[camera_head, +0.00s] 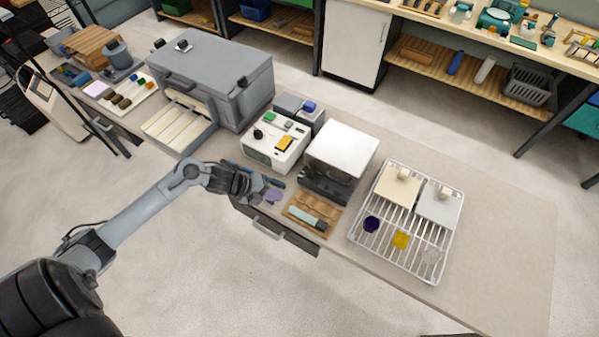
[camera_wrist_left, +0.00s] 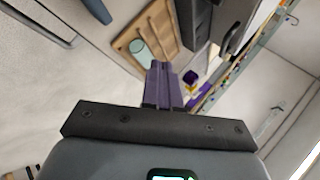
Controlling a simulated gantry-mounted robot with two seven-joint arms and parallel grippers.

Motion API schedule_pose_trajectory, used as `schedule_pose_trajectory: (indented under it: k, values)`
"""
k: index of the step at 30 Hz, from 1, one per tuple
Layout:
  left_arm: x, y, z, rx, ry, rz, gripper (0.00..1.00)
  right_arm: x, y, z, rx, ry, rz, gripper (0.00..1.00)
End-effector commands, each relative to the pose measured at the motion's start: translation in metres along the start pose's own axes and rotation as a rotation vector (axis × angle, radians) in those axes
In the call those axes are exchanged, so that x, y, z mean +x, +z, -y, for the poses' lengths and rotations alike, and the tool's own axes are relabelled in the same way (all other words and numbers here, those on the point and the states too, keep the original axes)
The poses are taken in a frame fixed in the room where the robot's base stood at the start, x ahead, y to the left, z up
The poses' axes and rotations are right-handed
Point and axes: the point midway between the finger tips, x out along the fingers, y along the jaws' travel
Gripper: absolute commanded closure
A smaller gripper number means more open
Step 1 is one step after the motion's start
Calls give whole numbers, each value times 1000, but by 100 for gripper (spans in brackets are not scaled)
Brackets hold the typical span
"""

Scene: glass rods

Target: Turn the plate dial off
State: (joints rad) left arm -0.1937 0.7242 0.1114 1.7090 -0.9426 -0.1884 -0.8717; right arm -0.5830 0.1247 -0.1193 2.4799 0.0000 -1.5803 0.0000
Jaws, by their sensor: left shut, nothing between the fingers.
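A cream control box (camera_head: 273,147) stands on the bench, with a black round knob (camera_head: 258,134), a green piece and an orange piece on its top. I cannot tell whether that knob is the plate dial or how it is set. To its right is a unit with a white slab top (camera_head: 344,148) and a dark front (camera_head: 325,185); no dial can be made out on it. My left gripper (camera_head: 274,195) is shut and empty at the bench's front edge, in front of the cream box. Its purple fingers are together in the left wrist view (camera_wrist_left: 161,72). My right gripper is not in view.
A wooden board (camera_head: 313,213) with a pale green-handled tool lies right of my left gripper. A white wire rack (camera_head: 352,236) with plates and coloured pieces stands further right. A large grey machine (camera_head: 222,72) stands behind left. The bench's far right is clear.

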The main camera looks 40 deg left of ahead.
Motion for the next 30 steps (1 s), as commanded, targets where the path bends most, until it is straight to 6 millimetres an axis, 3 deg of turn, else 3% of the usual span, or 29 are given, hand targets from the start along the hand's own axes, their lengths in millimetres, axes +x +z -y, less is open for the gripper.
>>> schedule_pose_trajectory:
  k: [1,4,7,11,17,28,30]
  values:
    - [-10,24,7,39,0,10,100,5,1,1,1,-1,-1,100]
    - [-28,53,21,82,0,26,100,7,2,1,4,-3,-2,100]
    - [-39,70,32,104,-3,42,100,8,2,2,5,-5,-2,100]
    - [-37,78,37,111,-6,49,100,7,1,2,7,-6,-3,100]
    - [-11,78,38,107,-8,48,100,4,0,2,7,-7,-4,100]
    - [57,80,38,106,-6,47,100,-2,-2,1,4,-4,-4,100]
    - [63,81,48,108,-7,50,100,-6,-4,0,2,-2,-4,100]
